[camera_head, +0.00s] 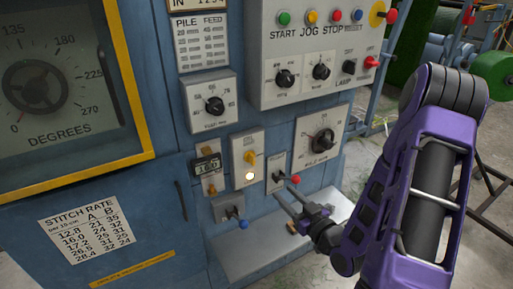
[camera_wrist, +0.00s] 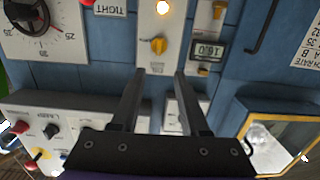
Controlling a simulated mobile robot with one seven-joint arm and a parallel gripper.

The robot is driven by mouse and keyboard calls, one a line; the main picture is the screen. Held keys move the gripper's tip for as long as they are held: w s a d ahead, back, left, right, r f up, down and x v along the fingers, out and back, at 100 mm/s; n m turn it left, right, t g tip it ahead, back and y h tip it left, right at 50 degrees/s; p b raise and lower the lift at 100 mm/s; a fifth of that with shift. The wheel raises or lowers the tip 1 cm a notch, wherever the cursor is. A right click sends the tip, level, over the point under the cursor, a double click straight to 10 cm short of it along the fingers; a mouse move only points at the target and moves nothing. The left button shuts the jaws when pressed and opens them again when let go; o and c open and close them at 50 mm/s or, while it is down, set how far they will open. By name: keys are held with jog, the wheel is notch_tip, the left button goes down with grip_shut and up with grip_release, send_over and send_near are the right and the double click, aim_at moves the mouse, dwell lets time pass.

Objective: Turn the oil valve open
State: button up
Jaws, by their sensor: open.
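The oil valve is probably the yellow knob (camera_head: 248,158) on a cream plate, above a lit round lamp (camera_head: 249,176). In the upside-down wrist view the yellow knob (camera_wrist: 158,45) lies just beyond the fingertips, roughly centred between them, beside small lettering too blurred to read surely. My gripper (camera_head: 283,190) is in front of the panel, lower right of the knob in the head view. Its two dark fingers (camera_wrist: 160,74) are apart with nothing between them. The knob looks clear of both fingers; the exact distance cannot be told.
A red-tipped lever (camera_head: 295,179) stands right of the knob, close to my fingers. A small display (camera_head: 208,167) with another yellow knob is at left, and a blue-tipped lever (camera_head: 240,222) is below. A grey ledge (camera_head: 262,254) juts out underneath. A button panel (camera_head: 318,45) is above.

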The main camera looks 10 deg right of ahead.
jog(key=r+t, duration=0.1)
jog(key=b, duration=0.6)
send_near(254, 157)
jog(key=x, duration=0.9)
jog(key=shift+w, duration=0.25)
jog(key=shift+r, duration=0.1)
jog(key=shift+c, duration=0.2)
grip_shut()
